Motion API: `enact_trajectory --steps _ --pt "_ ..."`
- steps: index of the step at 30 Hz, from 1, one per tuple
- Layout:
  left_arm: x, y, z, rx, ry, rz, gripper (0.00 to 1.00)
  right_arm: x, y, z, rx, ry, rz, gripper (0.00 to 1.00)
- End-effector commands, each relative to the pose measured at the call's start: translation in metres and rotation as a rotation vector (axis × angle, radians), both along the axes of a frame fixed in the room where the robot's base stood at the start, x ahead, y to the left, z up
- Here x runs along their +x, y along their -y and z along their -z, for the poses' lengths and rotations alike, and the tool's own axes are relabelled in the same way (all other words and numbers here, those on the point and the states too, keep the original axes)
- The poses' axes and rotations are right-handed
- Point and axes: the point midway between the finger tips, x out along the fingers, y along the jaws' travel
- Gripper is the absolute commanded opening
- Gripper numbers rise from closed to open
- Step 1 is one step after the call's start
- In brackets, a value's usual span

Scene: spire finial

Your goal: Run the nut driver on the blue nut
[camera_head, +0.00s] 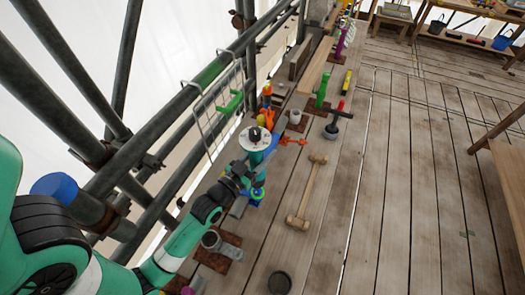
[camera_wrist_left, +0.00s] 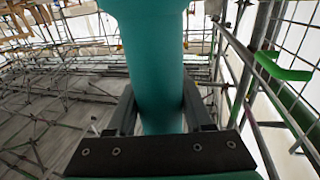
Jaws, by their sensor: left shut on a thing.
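My left arm comes in from the lower left. My left gripper (camera_head: 249,174) is shut around an upright teal cylinder, which looks like the nut driver (camera_head: 257,157). In the left wrist view the teal shaft (camera_wrist_left: 155,60) stands between the two dark fingers (camera_wrist_left: 160,112) of the gripper. A small blue part with green beside it, probably the blue nut (camera_head: 256,194), shows at the foot of the driver. I cannot tell whether the driver sits on it. My right gripper is not in view.
A wooden mallet (camera_head: 305,194) lies on the planks to the right. An orange part (camera_head: 290,137) sits close beside the driver. A black-based tool with a red handle (camera_head: 335,120) stands farther back. Scaffold poles and a wire rack (camera_head: 215,112) line the left. The right planks are clear.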

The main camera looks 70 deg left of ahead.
Motion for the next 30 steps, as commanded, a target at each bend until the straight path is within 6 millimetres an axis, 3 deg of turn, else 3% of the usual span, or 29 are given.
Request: enact_trajectory --steps 30 --pt "0.000 0.000 0.084 0.002 0.006 0.000 0.00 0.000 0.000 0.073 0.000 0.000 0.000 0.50"
